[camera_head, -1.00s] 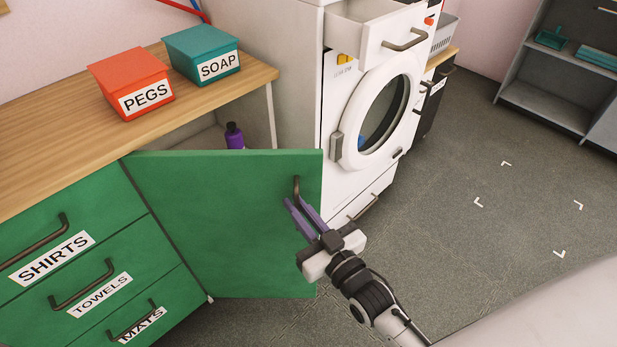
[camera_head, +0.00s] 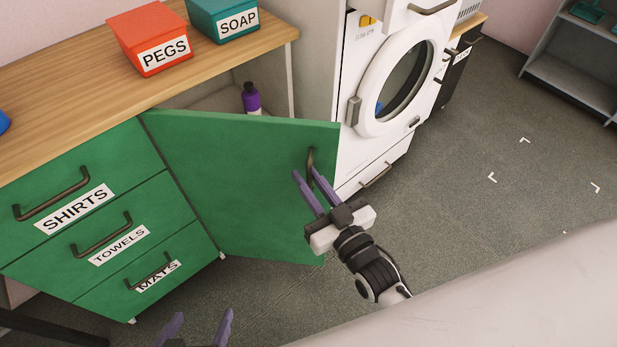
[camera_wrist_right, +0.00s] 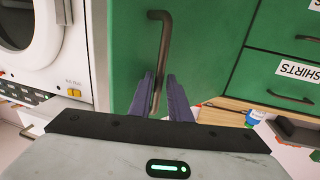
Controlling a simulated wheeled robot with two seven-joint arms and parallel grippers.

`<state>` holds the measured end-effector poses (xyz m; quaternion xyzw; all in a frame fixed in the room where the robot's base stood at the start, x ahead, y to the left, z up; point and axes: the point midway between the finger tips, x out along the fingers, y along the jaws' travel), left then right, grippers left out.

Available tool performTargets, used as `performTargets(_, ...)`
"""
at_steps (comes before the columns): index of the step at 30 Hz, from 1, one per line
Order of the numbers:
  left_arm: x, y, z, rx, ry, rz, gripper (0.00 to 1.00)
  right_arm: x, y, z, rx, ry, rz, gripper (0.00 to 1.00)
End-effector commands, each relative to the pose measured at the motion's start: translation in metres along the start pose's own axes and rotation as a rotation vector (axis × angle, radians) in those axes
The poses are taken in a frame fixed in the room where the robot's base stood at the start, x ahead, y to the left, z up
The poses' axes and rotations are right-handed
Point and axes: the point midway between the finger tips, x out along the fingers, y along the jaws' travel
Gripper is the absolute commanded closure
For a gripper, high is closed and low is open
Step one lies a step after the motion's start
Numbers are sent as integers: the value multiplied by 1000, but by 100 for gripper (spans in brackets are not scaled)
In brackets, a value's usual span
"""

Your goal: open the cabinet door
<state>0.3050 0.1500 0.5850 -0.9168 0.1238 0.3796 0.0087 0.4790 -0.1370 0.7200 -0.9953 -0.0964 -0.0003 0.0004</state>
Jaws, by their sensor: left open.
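The green cabinet door (camera_head: 235,185) stands swung out from the cabinet, with part of the inside showing above and behind it. Its dark bar handle (camera_head: 310,158) is near the free edge; it also shows in the right wrist view (camera_wrist_right: 164,45). My right gripper (camera_head: 306,178) is at this handle, with its purple fingers on both sides of the bar, shut on it; they also show in the wrist view (camera_wrist_right: 160,85). My left gripper (camera_head: 200,322) is open and empty at the bottom edge of the head view, below the drawers.
Drawers marked SHIRTS (camera_head: 75,208), TOWELS (camera_head: 120,245) and MATS (camera_head: 158,275) are shut left of the door. A purple bottle (camera_head: 251,97) stands inside the cabinet. A white washing machine (camera_head: 350,150) is close to the right. Grey floor (camera_head: 455,180) lies clear at right.

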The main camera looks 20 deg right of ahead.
Motion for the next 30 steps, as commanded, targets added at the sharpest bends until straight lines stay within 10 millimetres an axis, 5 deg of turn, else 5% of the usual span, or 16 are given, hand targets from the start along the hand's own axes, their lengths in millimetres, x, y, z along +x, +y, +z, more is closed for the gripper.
performTargets(5, -1, 0, 0, -1, -2, 0, 25, -15, 0, 1, 0, -4, 1, 83)
performTargets(18, -4, 0, -2, 1, -3, -1, 25, -92, -1, 1, 0, -3, -2, 83)
performTargets(30, -2, -1, -5, 3, 3, -2, 25, -103, -1, 0, 0, 1, -1, 83)
